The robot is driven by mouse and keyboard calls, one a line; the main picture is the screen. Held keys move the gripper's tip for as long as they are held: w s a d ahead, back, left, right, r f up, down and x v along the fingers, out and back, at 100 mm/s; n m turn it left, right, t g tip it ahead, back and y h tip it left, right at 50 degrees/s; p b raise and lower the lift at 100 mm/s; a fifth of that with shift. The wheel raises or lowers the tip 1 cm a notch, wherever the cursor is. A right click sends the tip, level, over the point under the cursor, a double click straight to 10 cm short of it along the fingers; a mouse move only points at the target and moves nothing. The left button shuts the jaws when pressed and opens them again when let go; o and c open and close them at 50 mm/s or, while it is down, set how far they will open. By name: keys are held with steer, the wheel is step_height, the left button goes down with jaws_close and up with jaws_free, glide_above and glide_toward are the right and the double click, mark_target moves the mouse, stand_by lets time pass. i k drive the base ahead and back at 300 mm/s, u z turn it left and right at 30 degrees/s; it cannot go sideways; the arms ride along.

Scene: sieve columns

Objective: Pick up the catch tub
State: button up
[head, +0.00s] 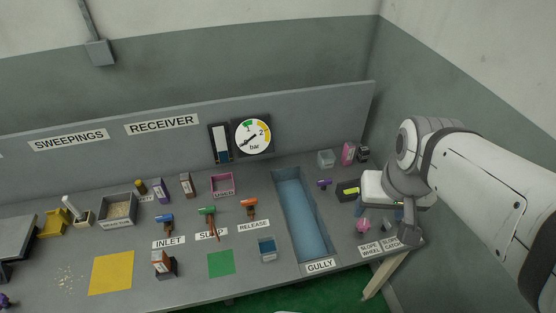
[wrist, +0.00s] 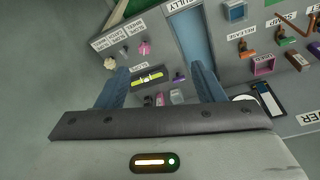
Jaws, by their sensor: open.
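No tub carries a readable "catch tub" label, so I cannot tell for sure which one it is. A small clear tub (head: 326,158) stands at the back of the bench, right of the gully. A blue-tinted tub (head: 267,249) stands at the front, left of the gully; it also shows at the top of the wrist view (wrist: 236,11). My gripper (wrist: 160,78) is open and empty above the bench right of the gully. In the wrist view, a black and yellow-green level (wrist: 150,77) shows between its fingers, below them.
The long blue gully (head: 303,215) is sunk into the bench. A pink knob (head: 363,226), a purple piece (head: 324,183) and a pink box (head: 348,153) are near my gripper. A grey back panel (head: 320,120) rises behind. Inlet, release and other valves stand to the left.

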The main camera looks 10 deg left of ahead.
mark_target(268, 247)
steer(key=z, duration=2.2)
steer(key=k, duration=1.45)
steer(key=u, duration=0.6)
